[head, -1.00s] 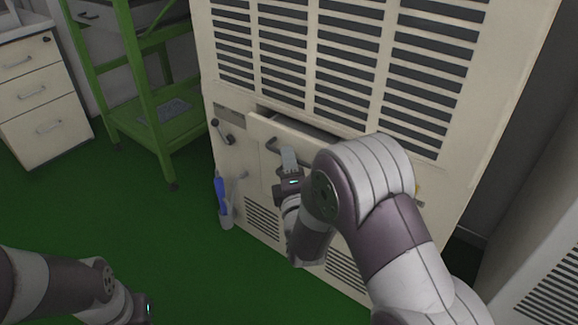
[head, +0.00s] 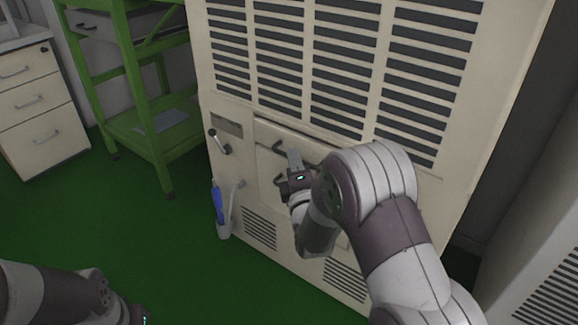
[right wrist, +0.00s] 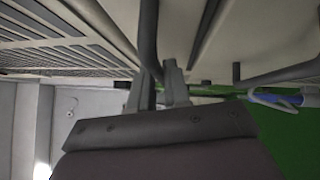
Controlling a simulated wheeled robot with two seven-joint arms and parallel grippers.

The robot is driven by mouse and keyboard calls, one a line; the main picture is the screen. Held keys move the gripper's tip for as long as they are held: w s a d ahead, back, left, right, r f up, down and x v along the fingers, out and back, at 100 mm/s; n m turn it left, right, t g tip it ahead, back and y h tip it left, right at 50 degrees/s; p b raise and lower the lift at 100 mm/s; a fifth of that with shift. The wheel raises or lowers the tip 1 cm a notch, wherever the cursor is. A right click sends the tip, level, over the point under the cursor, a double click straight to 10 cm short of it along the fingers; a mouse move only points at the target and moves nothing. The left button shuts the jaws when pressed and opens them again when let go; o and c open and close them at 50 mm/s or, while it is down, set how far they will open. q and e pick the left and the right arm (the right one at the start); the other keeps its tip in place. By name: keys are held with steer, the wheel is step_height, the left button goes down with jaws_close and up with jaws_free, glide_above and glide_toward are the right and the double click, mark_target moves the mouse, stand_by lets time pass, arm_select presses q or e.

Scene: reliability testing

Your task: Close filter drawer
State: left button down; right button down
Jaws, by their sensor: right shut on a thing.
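The filter drawer (head: 264,162) is in the beige cabinet below the slatted grilles. In the head view its front looks about flush with the cabinet face, with a thin dark line along its top edge. My right gripper (head: 294,158) is at the dark drawer handle (head: 278,147), with its fingers shut on it. In the right wrist view the fingers (right wrist: 160,85) meet the handle bar (right wrist: 148,40). My right arm hides the drawer's right part. My left arm shows at the lower left, with its fingers out of frame.
The beige cabinet (head: 225,90) has a lever (head: 219,142) and a blue-and-white bottle-like item (head: 220,205) on its left side. A green shelf rack (head: 150,130) and a white drawer unit (head: 40,115) stand at left. The green floor (head: 120,220) between is clear.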

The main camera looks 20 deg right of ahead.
steer(key=shift+d+r, duration=0.15)
steer(key=c, duration=1.3)
jaws_free()
steer(key=shift+w, duration=0.1)
steer(key=shift+o, duration=0.7)
steer(key=shift+w+d, duration=0.1)
steer(key=s+a+f+p, duration=0.1)
steer(key=s+f+p, duration=0.1)
steer(key=s, duration=1)
steer(key=shift+s+a+p, duration=0.3)
steer(key=shift+p, duration=0.45)
steer(key=shift+m, duration=0.3)
